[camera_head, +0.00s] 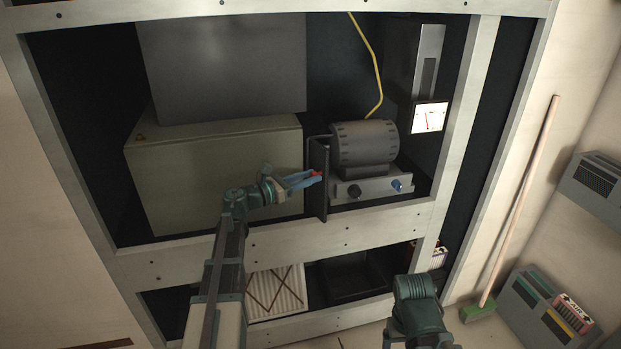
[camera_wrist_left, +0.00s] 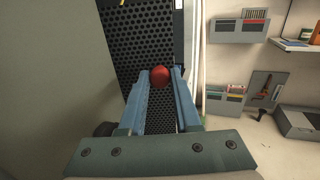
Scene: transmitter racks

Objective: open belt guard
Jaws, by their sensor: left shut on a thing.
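The belt guard (camera_head: 318,203) is a dark upright panel seen nearly edge-on, just left of the ribbed grey motor (camera_head: 364,145). In the left wrist view the guard (camera_wrist_left: 140,50) is a black perforated sheet with a red ball knob (camera_wrist_left: 160,75). My left gripper (camera_head: 316,175) reaches in from the left, its blue fingers shut on the knob. In the left wrist view the gripper (camera_wrist_left: 160,80) has the knob between its fingertips. My right arm shows at the bottom of the head view, but its gripper is out of frame.
A large beige cabinet (camera_head: 215,175) stands close left of the guard. A grey base with two knobs (camera_head: 372,188) sits under the motor. The white frame beam (camera_head: 340,228) crosses below, and a yellow cable (camera_head: 372,60) hangs above. A broom (camera_head: 520,190) leans at right.

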